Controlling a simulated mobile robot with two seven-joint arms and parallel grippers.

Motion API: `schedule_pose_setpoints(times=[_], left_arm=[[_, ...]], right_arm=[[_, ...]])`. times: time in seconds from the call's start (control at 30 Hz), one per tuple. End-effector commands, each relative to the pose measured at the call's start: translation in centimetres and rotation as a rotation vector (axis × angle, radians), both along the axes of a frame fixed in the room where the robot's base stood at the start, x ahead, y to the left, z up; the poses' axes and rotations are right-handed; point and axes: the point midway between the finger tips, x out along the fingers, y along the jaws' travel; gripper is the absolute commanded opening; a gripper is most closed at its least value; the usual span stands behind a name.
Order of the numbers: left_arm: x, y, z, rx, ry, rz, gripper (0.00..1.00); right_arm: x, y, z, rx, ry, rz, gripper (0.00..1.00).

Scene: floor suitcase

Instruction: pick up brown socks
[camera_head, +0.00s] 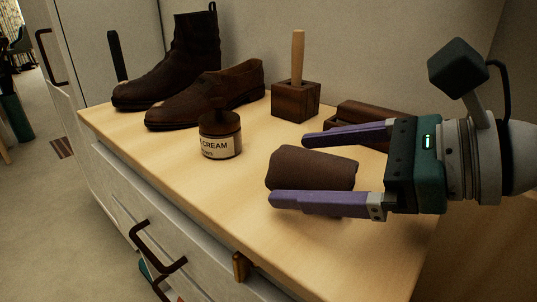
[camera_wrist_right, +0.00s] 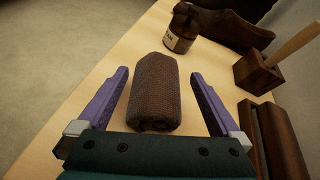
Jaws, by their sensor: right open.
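The brown socks (camera_head: 312,169) are a rolled, dark brown bundle lying on the light wooden top of a dresser. In the right wrist view the bundle (camera_wrist_right: 155,92) shows a knitted texture and lies between the two purple fingers. My right gripper (camera_head: 288,168) comes in from the right in the head view. Its fingers are open, one on each side of the socks, with a gap visible on both sides in the wrist view (camera_wrist_right: 155,85). The near finger hides the lower edge of the socks in the head view. My left gripper is not in view.
A cream jar (camera_head: 221,140) stands left of the socks. A wooden block with an upright handle (camera_head: 297,98) and a dark brown wooden piece (camera_head: 372,118) are behind. The dresser's front edge is near.

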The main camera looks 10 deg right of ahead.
Motion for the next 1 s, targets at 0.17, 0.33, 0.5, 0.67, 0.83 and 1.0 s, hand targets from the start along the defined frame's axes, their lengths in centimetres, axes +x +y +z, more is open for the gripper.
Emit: schedule_pose_setpoints(times=[0.17, 0.33, 0.5, 0.67, 0.83, 1.0], left_arm=[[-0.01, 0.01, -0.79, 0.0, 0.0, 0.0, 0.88], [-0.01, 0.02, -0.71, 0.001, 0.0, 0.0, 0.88], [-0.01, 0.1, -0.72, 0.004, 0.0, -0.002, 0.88], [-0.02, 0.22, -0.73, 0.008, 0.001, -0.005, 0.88], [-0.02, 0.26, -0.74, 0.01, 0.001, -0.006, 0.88], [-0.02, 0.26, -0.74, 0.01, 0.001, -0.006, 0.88]], right_arm=[[1.26, 1.27, -0.81, 0.001, -0.001, -0.001, 1.0], [1.3, 1.35, -0.81, -0.001, 0.001, 0.0, 1.0], [1.28, 1.34, -0.8, -0.001, 0.001, 0.0, 0.88], [1.28, 1.32, -0.79, -0.001, 0.0, -0.001, 0.7], [1.28, 1.32, -0.79, -0.001, 0.0, -0.001, 0.51], [1.27, 1.31, -0.78, -0.001, 0.0, -0.001, 0.31]])
